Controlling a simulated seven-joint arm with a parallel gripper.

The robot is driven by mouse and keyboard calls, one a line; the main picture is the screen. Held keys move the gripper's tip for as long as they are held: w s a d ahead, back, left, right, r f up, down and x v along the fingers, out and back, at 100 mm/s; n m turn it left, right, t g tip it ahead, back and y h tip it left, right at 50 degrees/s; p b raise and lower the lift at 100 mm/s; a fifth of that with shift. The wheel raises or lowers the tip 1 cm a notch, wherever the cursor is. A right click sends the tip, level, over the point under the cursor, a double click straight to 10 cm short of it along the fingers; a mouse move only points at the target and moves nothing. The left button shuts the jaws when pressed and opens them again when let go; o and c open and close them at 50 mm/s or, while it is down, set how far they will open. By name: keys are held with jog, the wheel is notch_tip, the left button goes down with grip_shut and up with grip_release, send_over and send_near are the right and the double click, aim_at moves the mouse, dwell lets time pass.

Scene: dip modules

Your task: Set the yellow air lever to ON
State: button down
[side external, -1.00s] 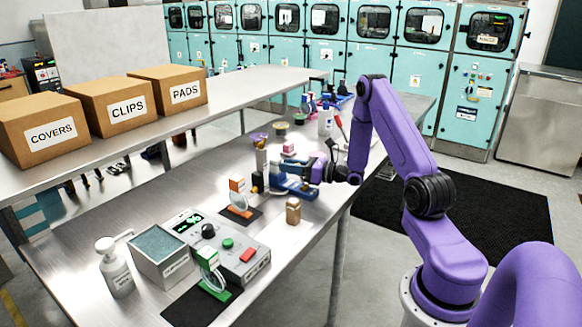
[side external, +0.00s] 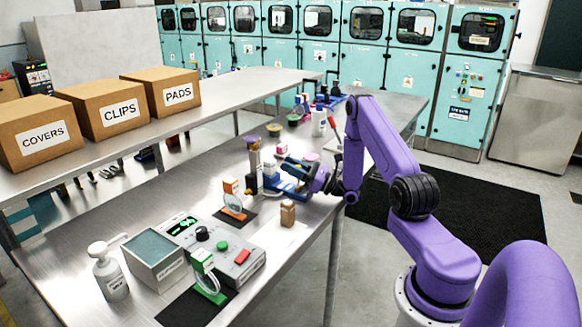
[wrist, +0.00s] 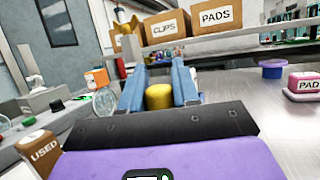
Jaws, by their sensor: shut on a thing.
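The yellow air lever (wrist: 158,96) shows as a rounded yellow knob in the wrist view. It sits between the two blue fingers of my gripper (wrist: 158,88), which is shut on it. The knob is hidden by the fingers there. I cannot read any ON mark, and the lever's base is hidden in the wrist view.
An orange-topped lens stand (side external: 232,200) and a brown block marked USED (side external: 288,213) stand in front. A grey control box (side external: 225,255), a green lens stand (side external: 207,275) and a pump bottle (side external: 109,272) are nearer.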

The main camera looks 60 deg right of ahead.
jog(key=c, duration=0.9)
grip_release()
jog(key=shift+s+d+f, duration=0.2)
jog(key=shift+s, duration=0.2)
jog(key=v, duration=0.4)
jog(key=shift+s+d, duration=0.1)
jog(key=shift+s, duration=0.15)
notch_tip(320, 180, up, 7)
jog(key=shift+w, duration=0.15)
